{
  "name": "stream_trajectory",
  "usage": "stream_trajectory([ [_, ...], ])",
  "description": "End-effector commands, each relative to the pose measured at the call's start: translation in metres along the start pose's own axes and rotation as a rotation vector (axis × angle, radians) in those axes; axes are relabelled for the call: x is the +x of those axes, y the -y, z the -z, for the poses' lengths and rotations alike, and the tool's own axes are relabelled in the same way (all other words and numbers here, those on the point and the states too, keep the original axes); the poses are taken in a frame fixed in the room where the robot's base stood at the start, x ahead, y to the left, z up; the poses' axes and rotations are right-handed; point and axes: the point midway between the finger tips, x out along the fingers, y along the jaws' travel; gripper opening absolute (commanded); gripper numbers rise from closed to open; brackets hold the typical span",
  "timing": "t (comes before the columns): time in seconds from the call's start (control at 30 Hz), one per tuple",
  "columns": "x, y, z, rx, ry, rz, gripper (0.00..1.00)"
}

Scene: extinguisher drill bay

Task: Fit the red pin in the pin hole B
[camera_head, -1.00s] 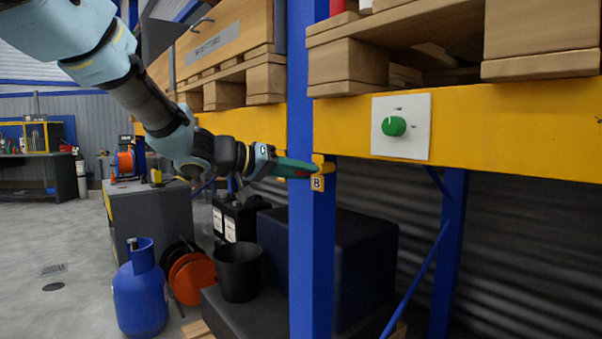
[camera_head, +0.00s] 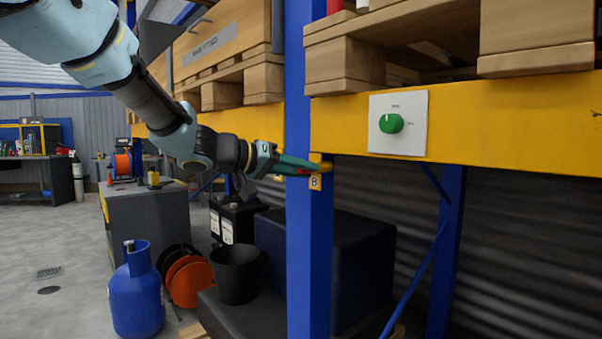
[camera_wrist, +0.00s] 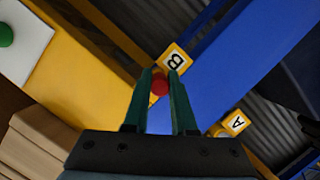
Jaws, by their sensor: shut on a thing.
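My gripper (camera_wrist: 160,87) is shut on the red pin (camera_wrist: 159,84), whose round red end shows between the green fingertips in the wrist view. In the head view my gripper (camera_head: 310,167) reaches the blue upright from the left, and the pin is mostly hidden by the fingers. The yellow bracket with label B (camera_wrist: 174,60) is just beyond the fingertips; it also shows in the head view (camera_head: 315,182). The hole itself is hidden, so I cannot tell whether the pin is inside it. A second bracket with label A (camera_wrist: 235,123) is to the right in the wrist view.
The blue upright (camera_head: 309,255) and yellow beam (camera_head: 480,132) are close to my gripper. A white plate with a green knob (camera_head: 391,123) is on the beam. Wooden pallets (camera_head: 345,65) are above. A black bucket (camera_head: 236,275) and blue gas bottle (camera_head: 136,298) stand below.

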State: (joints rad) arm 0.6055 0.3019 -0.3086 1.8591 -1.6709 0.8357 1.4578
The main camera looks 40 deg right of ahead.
Motion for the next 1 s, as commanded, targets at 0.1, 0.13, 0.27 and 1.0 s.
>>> stream_trajectory([
  [0.1,0.001,-0.001,0.001,0.001,-0.001,-0.002,0.35],
  [0.13,0.001,-0.001,0.001,0.0,-0.001,-0.002,0.38],
  [0.27,0.001,-0.001,0.0,0.0,0.0,-0.002,0.53],
  [1.0,-0.018,0.0,0.0,0.001,-0.001,0.0,0.59],
])
